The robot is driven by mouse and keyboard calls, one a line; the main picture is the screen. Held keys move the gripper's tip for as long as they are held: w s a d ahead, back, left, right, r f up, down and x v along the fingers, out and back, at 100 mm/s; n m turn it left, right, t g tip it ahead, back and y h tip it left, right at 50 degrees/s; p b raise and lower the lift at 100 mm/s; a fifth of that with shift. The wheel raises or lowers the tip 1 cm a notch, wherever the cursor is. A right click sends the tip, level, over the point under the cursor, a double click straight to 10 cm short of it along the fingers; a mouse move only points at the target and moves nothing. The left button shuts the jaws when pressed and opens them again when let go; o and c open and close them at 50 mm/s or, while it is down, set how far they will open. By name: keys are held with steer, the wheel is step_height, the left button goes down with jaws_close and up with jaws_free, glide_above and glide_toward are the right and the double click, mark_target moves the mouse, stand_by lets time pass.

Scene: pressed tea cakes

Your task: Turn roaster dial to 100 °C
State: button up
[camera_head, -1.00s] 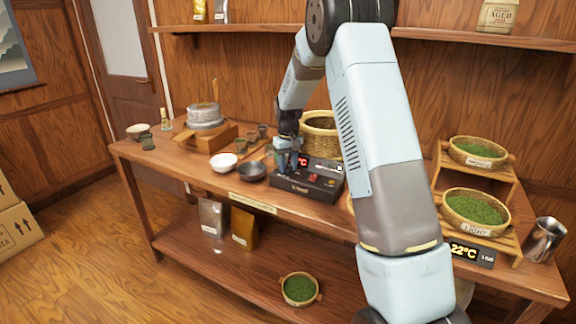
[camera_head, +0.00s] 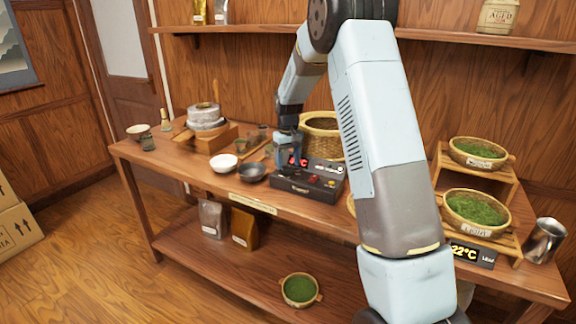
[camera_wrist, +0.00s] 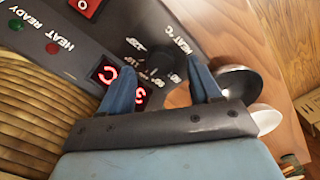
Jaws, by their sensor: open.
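The black roaster control box (camera_head: 318,186) sits on the wooden table, and its panel fills the upper left of the wrist view (camera_wrist: 60,30). Its dark dial (camera_wrist: 153,72) is hard to make out against the panel, ringed by white temperature marks under "HEAT °C". Red digits of the display (camera_wrist: 105,72) show beside it, partly hidden by a finger, so I cannot read the full value. My gripper (camera_wrist: 163,80) is open, with one blue finger on each side of the dial area. Contact is unclear. In the head view my gripper (camera_head: 286,155) is over the box's left end.
A woven basket (camera_head: 322,125) stands right behind the box. A dark bowl (camera_head: 252,171) and a white bowl (camera_head: 223,162) stand to its left. The panel has a red switch (camera_wrist: 88,5) and green and red lamps. Tea baskets stand on a rack at right.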

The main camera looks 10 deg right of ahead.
mark_target(288, 167)
step_height(288, 167, up, 12)
stand_by(0.4)
steer(key=shift+f, duration=0.1)
